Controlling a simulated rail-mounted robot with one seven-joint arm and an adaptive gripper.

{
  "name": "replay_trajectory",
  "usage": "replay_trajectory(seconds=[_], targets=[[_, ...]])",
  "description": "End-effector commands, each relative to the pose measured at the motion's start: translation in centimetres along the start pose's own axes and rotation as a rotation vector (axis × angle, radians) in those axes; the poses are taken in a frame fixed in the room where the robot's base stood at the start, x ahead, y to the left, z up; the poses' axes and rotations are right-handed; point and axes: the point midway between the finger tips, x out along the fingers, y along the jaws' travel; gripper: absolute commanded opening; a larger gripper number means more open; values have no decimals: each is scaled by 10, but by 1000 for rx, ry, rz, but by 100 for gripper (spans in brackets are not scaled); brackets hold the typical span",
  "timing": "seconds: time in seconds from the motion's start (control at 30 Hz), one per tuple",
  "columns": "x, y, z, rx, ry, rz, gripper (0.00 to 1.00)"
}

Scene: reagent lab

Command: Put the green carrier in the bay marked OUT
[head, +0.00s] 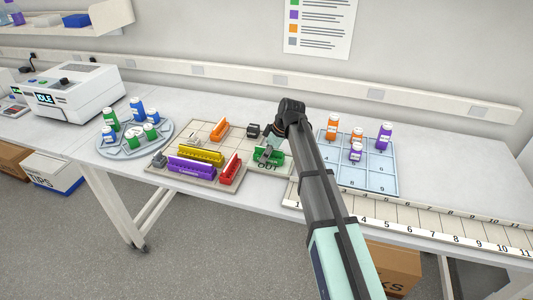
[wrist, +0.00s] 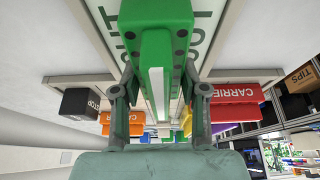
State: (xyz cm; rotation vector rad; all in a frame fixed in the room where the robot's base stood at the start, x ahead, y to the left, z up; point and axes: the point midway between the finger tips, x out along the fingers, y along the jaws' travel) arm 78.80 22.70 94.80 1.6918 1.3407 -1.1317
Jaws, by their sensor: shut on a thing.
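The green carrier (head: 262,158) is at the right end of the beige board, over the bay marked OUT (head: 268,167). In the wrist view the carrier (wrist: 155,45) runs lengthwise between my fingers, with the OUT lettering showing on the pale bay floor on both sides of it. My gripper (wrist: 158,78) is shut on the carrier; it also shows in the head view (head: 268,150). The carrier's underside is hidden, so I cannot tell whether it rests on the bay floor or is held just above it.
A yellow carrier (head: 201,155), purple carrier (head: 190,168), red carrier (head: 230,168) and orange carrier (head: 220,130) stand on the board left of the bay. A black STOP block (wrist: 84,103) is close by. A blue rack (head: 385,182) with bottles stands to the right.

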Motion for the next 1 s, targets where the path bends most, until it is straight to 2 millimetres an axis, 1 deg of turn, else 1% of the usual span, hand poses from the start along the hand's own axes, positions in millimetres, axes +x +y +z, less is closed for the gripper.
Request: replay_trajectory(seconds=[0.4,0.43,0.5,0.83,1.0], targets=[[6,0,3,-1,1,1,4],[7,0,3,-1,1,1,46],[6,0,2,-1,1,1,68],[5,0,2,0,1,1,68],[-5,0,2,0,1,1,68]])
